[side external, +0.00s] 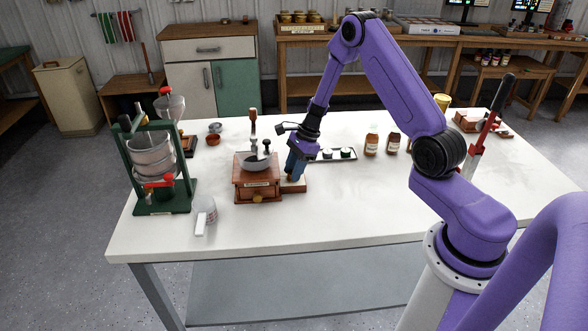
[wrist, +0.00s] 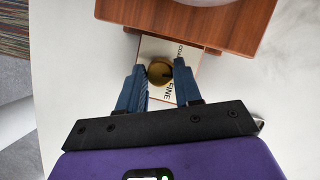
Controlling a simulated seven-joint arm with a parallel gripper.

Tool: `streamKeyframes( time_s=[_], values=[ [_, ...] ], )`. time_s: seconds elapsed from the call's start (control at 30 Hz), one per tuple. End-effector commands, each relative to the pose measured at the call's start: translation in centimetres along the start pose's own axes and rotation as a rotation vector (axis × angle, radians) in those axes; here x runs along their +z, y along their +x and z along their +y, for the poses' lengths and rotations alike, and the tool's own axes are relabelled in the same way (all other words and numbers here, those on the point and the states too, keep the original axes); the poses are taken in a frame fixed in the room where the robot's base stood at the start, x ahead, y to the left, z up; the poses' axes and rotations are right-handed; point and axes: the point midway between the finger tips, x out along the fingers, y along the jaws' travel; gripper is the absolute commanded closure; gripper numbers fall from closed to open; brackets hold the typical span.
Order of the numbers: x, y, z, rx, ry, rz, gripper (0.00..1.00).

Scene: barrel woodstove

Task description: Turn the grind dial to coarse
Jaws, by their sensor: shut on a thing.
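The grinder is a wooden box with a grey bowl on top and an upright crank handle, on the white table in the side view (side external: 243,190). Its wooden edge shows at the top of the wrist view (wrist: 190,22). A pale plate (wrist: 160,46) juts from it, with lettering that reads partly "COA" and "FINE". The round brass grind dial (wrist: 159,72) sits on this plate. My gripper (wrist: 160,68) has its blue fingers on either side of the dial, shut on it. A dark mark shows on the dial; its exact pointing is unclear. In the side view, my gripper (side external: 295,166) hides the dial.
A green-framed press (side external: 137,180) and a white scoop-like cup (side external: 204,212) stand left of the grinder. The table's front right is clear.

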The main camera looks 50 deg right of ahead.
Motion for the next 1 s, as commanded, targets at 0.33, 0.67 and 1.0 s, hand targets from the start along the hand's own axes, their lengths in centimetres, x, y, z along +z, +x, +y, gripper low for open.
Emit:
streamKeyframes(
  time_s=[0.33,0.67,1.0],
  values=[
    [0.04,0.02,-0.26,0.119,-0.29,0.0,0.97],
    [0.08,0.02,-0.41,0.235,-0.566,0.0,0.97],
    [0.18,0.03,-0.5,0.316,-0.766,0.0,0.97]
  ],
)
